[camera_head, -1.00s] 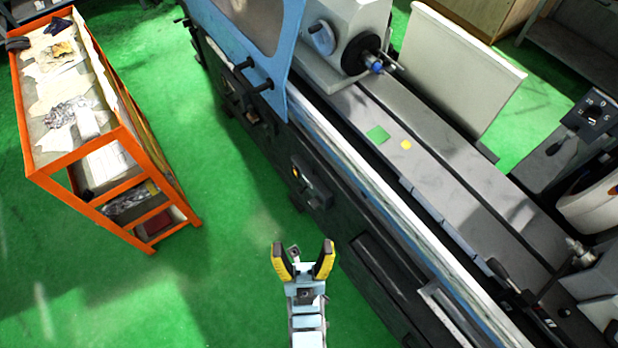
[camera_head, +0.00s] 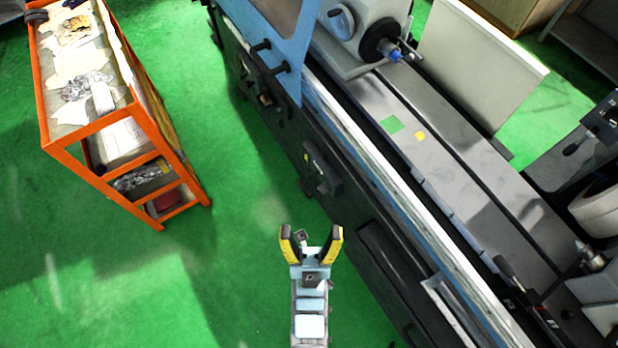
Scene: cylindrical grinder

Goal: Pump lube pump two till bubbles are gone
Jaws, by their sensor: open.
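My gripper (camera_head: 311,240) is open and empty, with yellow and black fingers, over the green floor in front of the grinder. The cylindrical grinder (camera_head: 400,180) runs diagonally across the right half of the view. Its dark front side carries a black block-like fitting (camera_head: 322,176) ahead of my gripper and other dark fittings (camera_head: 262,88) further up. I cannot tell which of these, if any, is lube pump two. No bubbles can be made out. My gripper touches nothing.
An orange shelf cart (camera_head: 120,130) with papers and cloths stands on the left. Green floor (camera_head: 225,180) is free between cart and grinder. A blue guard (camera_head: 290,35) rises at the grinder's front. A grey-white wheel part (camera_head: 597,208) is at the right.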

